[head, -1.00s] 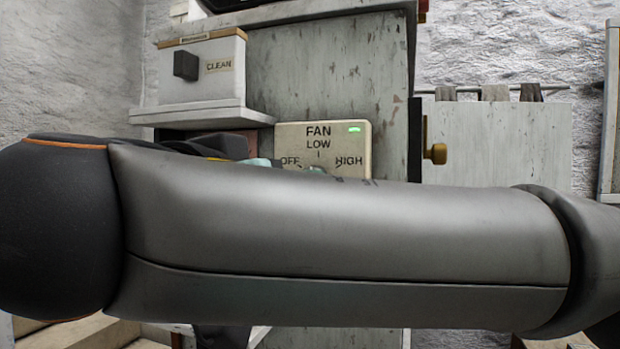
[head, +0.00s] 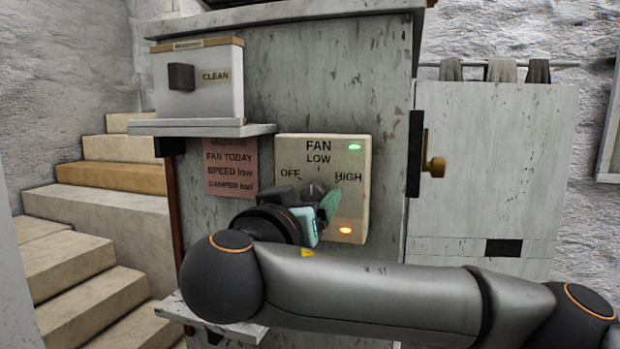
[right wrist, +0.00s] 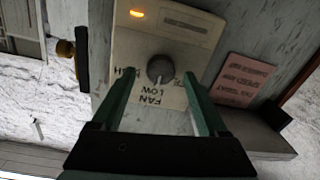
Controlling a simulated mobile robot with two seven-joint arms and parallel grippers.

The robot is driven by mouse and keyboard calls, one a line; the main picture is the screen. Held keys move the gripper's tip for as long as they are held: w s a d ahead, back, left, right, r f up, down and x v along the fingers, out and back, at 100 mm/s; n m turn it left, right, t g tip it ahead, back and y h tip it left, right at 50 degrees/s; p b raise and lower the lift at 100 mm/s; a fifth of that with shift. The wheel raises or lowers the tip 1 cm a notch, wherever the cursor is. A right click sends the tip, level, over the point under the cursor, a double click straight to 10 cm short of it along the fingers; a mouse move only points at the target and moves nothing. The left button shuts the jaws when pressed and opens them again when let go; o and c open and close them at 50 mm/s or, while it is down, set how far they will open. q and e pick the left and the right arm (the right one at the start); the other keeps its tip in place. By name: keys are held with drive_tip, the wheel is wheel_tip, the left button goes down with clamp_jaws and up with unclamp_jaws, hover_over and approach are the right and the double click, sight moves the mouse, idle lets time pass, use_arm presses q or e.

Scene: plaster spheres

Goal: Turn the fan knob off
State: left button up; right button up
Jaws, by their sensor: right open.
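The cream fan panel (head: 300,149) is on the front of a grey cabinet, with the marks OFF, LOW and HIGH. Its round grey knob (head: 313,189) is partly hidden by my right gripper (head: 319,212) in the head view. In the right wrist view, upside down, the knob (right wrist: 160,68) shows a pale pointer that seems to face LOW. My right gripper (right wrist: 161,75) is open, with one green finger on each side of the knob in that picture. I see gaps beside the knob; contact is not visible. My left gripper is not in view.
A green light (head: 354,147) and an orange light (head: 345,230) glow on the panel. A pink note (head: 230,166) hangs left of it, below a shelf (head: 200,128) with a white CLEAN box (head: 198,97). A brass knob (head: 435,167) sticks out at the right.

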drive_tip(key=shift+x, duration=0.8)
drive_tip(key=shift+c, duration=0.4)
clamp_jaws()
